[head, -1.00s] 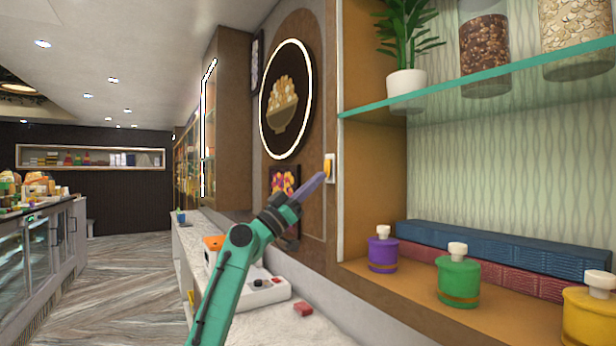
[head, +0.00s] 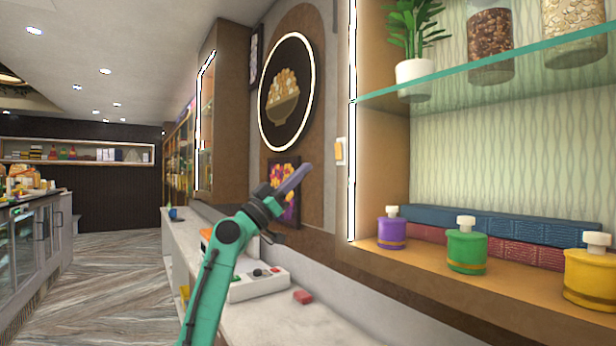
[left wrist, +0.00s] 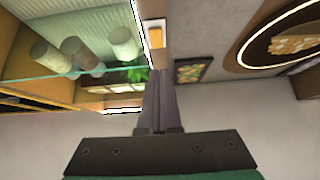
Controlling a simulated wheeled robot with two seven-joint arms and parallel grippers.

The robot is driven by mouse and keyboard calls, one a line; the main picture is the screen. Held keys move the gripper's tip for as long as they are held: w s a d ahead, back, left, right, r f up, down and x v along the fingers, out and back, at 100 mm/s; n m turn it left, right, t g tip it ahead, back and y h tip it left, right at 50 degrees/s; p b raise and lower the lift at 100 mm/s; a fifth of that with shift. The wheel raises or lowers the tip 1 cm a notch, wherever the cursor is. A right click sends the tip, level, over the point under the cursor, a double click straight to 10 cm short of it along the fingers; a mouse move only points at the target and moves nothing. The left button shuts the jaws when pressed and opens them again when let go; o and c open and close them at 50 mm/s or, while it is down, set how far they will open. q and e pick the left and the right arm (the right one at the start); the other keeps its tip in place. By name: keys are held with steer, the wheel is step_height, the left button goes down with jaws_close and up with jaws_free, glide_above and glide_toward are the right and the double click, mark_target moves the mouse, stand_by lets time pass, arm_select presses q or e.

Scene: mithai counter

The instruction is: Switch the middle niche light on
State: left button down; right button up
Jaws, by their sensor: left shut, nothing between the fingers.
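The light switch (head: 341,151), a white plate with an orange rocker, is on the wall just left of the shelved niche. A bright white light strip (head: 352,120) glows along that niche's left edge. In the left wrist view the orange switch (left wrist: 156,34) is just beyond the fingertips, and the lit strip (left wrist: 142,22) runs beside it. My left gripper (head: 306,170) is shut and empty, its tips apart from the switch, to its left and slightly lower in the head view. It also shows in the left wrist view (left wrist: 159,75). My right gripper is out of view.
The niche has a glass shelf (head: 480,75) with a plant and jars, and colored bottles below. A round lit sign (head: 287,92) and a framed picture (head: 284,190) are on the wall. A white counter (head: 290,325) runs below with a control box (head: 258,285).

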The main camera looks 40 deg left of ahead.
arm_select(q)
step_height(320, 180, down, 6)
steer(key=s+b, duration=0.2)
steer(key=b, duration=0.2)
steer(key=shift+f, duration=0.15)
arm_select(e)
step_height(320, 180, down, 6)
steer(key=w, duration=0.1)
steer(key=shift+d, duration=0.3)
arm_select(q)
steer(key=shift+s+a, duration=0.1)
steer(key=shift+a, duration=0.05)
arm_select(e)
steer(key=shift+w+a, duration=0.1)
